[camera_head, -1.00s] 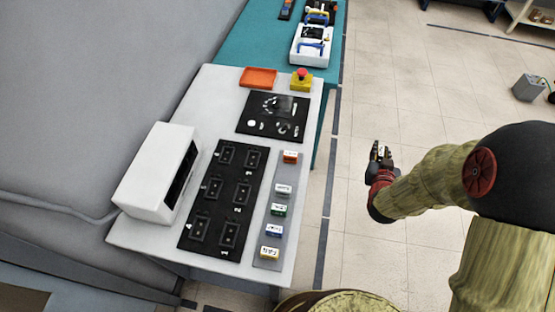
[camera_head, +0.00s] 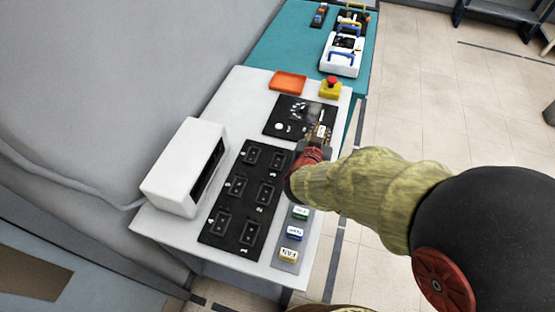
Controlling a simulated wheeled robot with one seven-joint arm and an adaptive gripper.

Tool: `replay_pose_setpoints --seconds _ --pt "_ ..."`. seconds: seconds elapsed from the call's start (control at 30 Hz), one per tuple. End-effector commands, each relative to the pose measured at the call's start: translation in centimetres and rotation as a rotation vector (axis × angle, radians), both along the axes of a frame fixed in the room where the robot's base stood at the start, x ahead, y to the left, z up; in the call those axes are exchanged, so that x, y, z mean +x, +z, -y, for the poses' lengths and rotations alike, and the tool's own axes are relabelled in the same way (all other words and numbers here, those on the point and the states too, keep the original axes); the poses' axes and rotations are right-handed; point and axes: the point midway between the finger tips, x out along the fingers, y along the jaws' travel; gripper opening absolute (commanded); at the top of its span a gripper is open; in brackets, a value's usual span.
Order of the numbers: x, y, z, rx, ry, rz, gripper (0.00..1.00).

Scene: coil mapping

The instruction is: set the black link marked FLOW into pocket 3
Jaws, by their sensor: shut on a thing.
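My gripper (camera_head: 318,141) is shut on a small dark piece with a pale label (camera_head: 321,131). The lettering on it is too small to read, so I cannot confirm FLOW. The gripper is above the right side of the white table, beside the far right corner of the black pocket board (camera_head: 232,205). The board has several rectangular pockets in two columns with small white numbers. The far right pocket (camera_head: 276,159), probably pocket 3, looks empty, though its number is not clearly readable. The held piece is apart from the board in the picture.
A grey strip holds green (camera_head: 300,213), blue (camera_head: 295,233) and yellow (camera_head: 288,256) labelled links; my arm hides its far end. A white box (camera_head: 184,168) stands left of the board. A dark panel (camera_head: 287,115), orange tray (camera_head: 288,83) and red-topped yellow button (camera_head: 331,88) lie beyond.

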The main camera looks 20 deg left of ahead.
Motion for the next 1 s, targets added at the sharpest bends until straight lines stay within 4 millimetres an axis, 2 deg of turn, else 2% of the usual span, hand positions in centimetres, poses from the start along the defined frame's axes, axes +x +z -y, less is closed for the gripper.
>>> replay_pose_setpoints --seconds 0.3,0.37,0.5,0.63,0.87,1.0 --pt "-2.4 -3.5 -6.7 -0.001 0.006 -0.001 0.0" --pt "-2.8 -4.1 -8.0 -0.001 0.006 -0.002 0.0" --pt "-3.4 -6.8 -9.7 -0.003 0.003 -0.002 0.0" --pt "-3.9 -8.2 -10.9 -0.002 0.002 -0.001 0.0" --pt "-4.1 -9.1 -11.8 -0.002 0.002 -0.001 0.0" --pt "-4.3 -11.1 -12.2 -0.003 0.001 -0.002 0.0"
